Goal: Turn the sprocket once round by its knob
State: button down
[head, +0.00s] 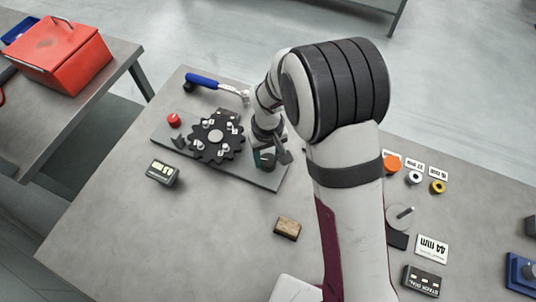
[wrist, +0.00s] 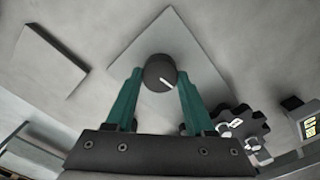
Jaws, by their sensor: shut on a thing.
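The dark toothed sprocket (head: 215,138) lies flat on a grey base plate (head: 258,178), with several small pale carriers around its pale hub. It shows partly at the right of the wrist view (wrist: 240,124). A dark round knob (wrist: 160,72) with a white line on its top is between the teal fingertips of my gripper (wrist: 158,82). My gripper is shut on this knob, with a finger at each side. In the head view my gripper (head: 270,156) is at the right end of the plate, beside the sprocket; my arm and fingers hide much of the knob there.
A red button (head: 174,120) is at the plate's left end. A blue-handled tool (head: 203,81) lies behind, and a small display box (head: 163,173) stands at left. A wooden block (head: 288,228) lies in front. Coloured rollers (head: 391,165) and cards are at right. The front left table is clear.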

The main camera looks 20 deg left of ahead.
jog(key=n, duration=0.4)
jog(key=shift+n, duration=0.3)
jog(key=n, duration=0.3)
jog(key=shift+n, duration=0.4)
jog(key=n, duration=0.3)
jog(key=shift+s+n, duration=0.1)
jog(key=shift+n, duration=2)
jog(key=shift+c, duration=1.3)
grip_release()
jog(key=shift+r, duration=0.1)
